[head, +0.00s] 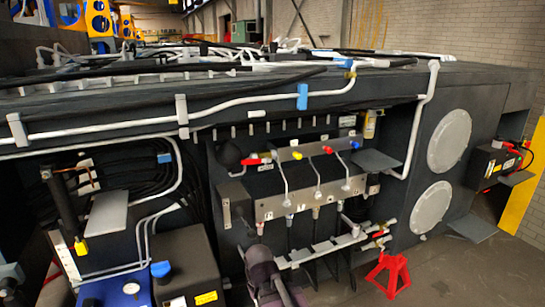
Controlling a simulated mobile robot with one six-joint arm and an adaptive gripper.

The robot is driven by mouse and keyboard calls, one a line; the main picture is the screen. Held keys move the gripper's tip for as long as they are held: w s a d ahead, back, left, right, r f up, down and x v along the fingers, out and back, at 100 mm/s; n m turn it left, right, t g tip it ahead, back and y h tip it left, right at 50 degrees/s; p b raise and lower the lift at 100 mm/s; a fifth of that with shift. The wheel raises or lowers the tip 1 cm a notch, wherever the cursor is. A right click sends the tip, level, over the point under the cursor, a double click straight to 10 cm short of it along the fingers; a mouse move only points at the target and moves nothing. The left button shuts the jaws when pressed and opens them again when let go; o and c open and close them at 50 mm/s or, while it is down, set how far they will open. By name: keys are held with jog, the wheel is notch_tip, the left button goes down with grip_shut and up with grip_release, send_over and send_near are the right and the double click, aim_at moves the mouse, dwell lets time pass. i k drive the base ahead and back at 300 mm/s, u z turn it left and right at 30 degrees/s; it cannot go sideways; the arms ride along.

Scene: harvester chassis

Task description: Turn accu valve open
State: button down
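A valve panel (310,203) is set in a recess of the dark chassis. Above it are a red valve handle (252,161), a yellow one (297,155), a second red one (327,150) and a blue one (355,145). More red-handled valves (381,234) sit lower right on a silver pipe manifold. I cannot tell which is the accu valve. A dark grey part at the bottom centre looks like my gripper (268,280). It appears apart from the upper handles, below and in front of the panel. Its fingers are not clear.
A red stand (389,275) is on the floor at lower right. A flat grey plate (375,161) juts out right of the upper valves. White pipes and black hoses cross the chassis top. A blue-topped box (120,288) stands at lower left. Floor shows at the right.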

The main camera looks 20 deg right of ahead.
aim_at(257, 161)
jog(key=z, duration=0.25)
jog(key=k, duration=0.85)
jog(key=u, duration=0.9)
jog(key=i, duration=1)
jog(key=z, duration=0.05)
